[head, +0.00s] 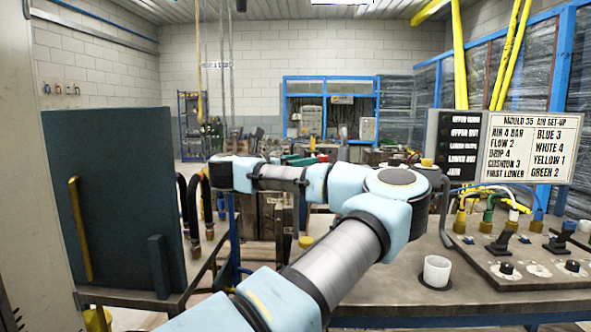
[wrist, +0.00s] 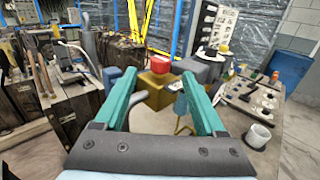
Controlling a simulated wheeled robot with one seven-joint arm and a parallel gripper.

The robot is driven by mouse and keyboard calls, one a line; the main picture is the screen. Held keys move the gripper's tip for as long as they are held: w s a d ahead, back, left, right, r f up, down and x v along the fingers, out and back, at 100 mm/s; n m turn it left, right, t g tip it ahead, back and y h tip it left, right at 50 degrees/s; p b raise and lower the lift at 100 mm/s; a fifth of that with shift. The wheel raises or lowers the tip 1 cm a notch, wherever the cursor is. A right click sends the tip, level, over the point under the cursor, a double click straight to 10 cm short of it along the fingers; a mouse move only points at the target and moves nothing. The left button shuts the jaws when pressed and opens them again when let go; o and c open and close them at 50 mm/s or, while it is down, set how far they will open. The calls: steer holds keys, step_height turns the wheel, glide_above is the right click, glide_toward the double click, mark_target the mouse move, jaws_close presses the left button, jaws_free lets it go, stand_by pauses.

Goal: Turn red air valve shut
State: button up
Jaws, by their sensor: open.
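In the wrist view a red block-like part (wrist: 186,66) sits at the top of a brass-yellow body (wrist: 156,92), beyond my fingers. I take it for the red air valve, but its handle position is too small to tell. My gripper (wrist: 160,80) has two green fingers spread apart, with nothing held between them. A small red spot (head: 323,158) shows behind my arm there.
A control bench (head: 430,272) with switches, coloured hoses and a white cup (head: 437,271) stands at right, below a settings sign (head: 526,148). A dark panel (head: 115,200) stands at left beside black hoses. Wooden blocks (wrist: 103,52) crowd the wrist view's left.

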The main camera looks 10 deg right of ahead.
steer(key=shift+b+v, duration=1.05)
steer(key=shift+v, duration=0.05)
steer(key=shift+a, duration=0.15)
